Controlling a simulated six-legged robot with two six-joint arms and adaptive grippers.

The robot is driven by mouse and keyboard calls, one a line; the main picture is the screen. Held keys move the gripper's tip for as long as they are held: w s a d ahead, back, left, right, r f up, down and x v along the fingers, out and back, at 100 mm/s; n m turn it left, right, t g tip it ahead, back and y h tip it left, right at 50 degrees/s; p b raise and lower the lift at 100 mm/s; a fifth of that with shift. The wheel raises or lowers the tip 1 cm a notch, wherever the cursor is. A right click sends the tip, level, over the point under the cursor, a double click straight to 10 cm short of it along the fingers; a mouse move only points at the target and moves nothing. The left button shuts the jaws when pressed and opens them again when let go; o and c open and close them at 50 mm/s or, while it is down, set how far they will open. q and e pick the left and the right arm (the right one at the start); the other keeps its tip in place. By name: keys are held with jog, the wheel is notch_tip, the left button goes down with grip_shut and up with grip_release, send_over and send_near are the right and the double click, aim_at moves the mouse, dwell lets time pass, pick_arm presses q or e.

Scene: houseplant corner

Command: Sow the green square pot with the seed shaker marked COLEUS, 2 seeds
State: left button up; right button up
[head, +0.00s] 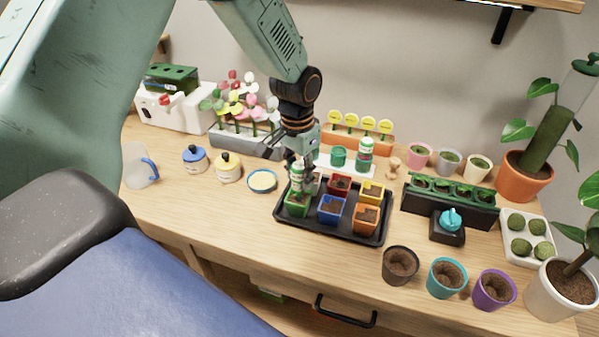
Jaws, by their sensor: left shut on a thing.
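My left gripper (300,162) is shut on a white-and-green seed shaker (297,173). It holds the shaker over the green square pot (297,206), close to its rim; I cannot tell whether they touch. The shaker's marking is too small to read, and no seeds can be made out. The green pot stands at the front left of a black tray (335,235), its soil partly hidden by the shaker. A second white-and-green shaker (365,153) stands on a white holder (345,171) behind the tray. My right gripper is not in view.
The tray also holds blue (331,209), orange (366,217), red (340,185) and yellow (371,192) pots. A cream-filled dish (262,181) stands left of it. Round pots, including a teal one (446,278), stand front right. The bench front is mostly clear.

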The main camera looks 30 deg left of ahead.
aim_at(299, 166)
pick_arm(q)
jog(key=shift+r, duration=0.1)
dwell(0.4)
jog(key=shift+f, duration=0.6)
dwell(0.5)
jog(key=shift+s+f, duration=0.15)
jog(key=shift+s, duration=0.05)
dwell(1.7)
jog(key=shift+w+r+p, duration=0.15)
jog(key=shift+r+p, duration=0.8)
jog(key=shift+p, duration=0.1)
notch_tip(299, 166, up, 2)
jog(key=shift+r+p, duration=0.25)
jog(key=shift+p, duration=0.9)
notch_tip(299, 166, up, 3)
jog(key=p, duration=0.3)
